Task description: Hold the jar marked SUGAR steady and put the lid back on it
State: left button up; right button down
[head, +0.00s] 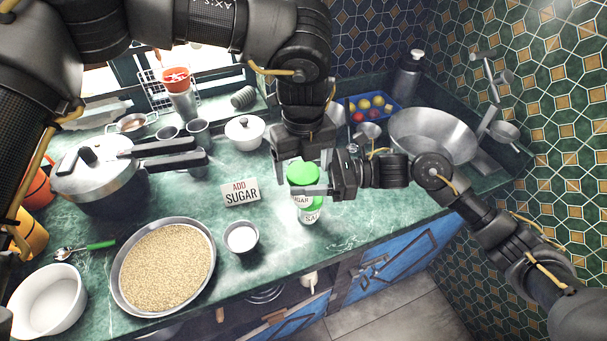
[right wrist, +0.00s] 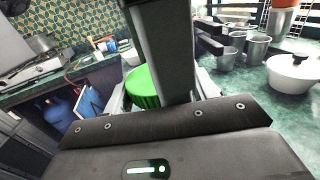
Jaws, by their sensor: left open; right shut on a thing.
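The SUGAR jar (head: 301,199) is white with a partly hidden label reading "GAR", and stands upright near the counter's front edge. A green lid (head: 303,174) is at its top; I cannot tell whether it is fully seated. The lid also shows in the right wrist view (right wrist: 143,88), partly hidden by a grey arm part. My right gripper (head: 310,190) comes in from the right and is shut on the SUGAR jar just below the lid. My left gripper (head: 303,164) points down from above, open, its fingers to either side of the lid.
A second jar (head: 311,215), its label starting "SAL", stands just in front. An "ADD SUGAR" sign (head: 240,192), a small cup of white contents (head: 242,237) and a pan of grain (head: 165,268) are to the left. A white lidded pot (head: 245,133) stands behind.

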pick_arm(q)
jog(key=shift+f, duration=0.15)
jog(key=c, duration=1)
jog(key=m, duration=0.3)
jog(key=shift+m, duration=0.4)
jog(key=shift+c, duration=0.2)
jog(key=o, duration=1.1)
jog(key=shift+c, duration=0.2)
